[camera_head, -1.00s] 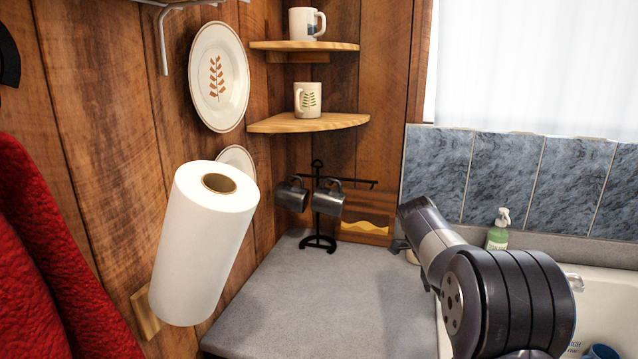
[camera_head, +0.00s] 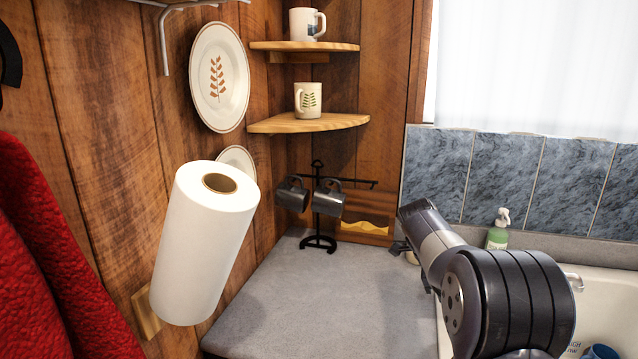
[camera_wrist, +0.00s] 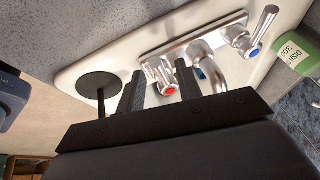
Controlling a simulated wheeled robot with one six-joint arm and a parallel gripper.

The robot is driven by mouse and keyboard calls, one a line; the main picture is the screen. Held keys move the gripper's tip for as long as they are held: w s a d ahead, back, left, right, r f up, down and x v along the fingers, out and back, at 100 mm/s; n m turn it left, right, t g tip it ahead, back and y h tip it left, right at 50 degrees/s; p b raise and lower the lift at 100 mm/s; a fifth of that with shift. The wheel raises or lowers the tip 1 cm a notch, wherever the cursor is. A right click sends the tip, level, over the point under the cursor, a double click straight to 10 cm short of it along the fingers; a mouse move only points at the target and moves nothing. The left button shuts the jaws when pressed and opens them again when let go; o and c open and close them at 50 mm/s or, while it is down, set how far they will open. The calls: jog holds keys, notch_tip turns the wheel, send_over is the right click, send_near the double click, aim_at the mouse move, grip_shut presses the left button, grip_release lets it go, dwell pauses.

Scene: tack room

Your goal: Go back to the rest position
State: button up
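My arm (camera_head: 470,270) reaches up at the right of the head view, over the edge of the sink. My gripper (camera_wrist: 159,72) shows in the wrist view with its two dark fingers apart. Nothing is held between the fingers. Behind them is a chrome tap (camera_wrist: 200,62) with a red-marked and a blue-marked handle. In the head view the arm hides most of the tap, and the fingers cannot be made out clearly.
The grey counter (camera_head: 310,300) is mostly clear. A black mug stand (camera_head: 318,242) with dark mugs stands at its back corner. A paper towel roll (camera_head: 205,250) hangs at left. A green soap bottle (camera_head: 497,236) stands behind the sink (camera_head: 605,290).

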jog(key=shift+s+d+f+n, duration=0.15)
jog(key=shift+f+n, duration=0.15)
jog(key=shift+f, duration=0.05)
jog(key=shift+s+r+n+t, duration=0.15)
jog(key=shift+s+n+t, duration=0.3)
jog(key=shift+n, duration=0.45)
jog(key=shift+s, duration=0.1)
jog(key=shift+b, duration=0.3)
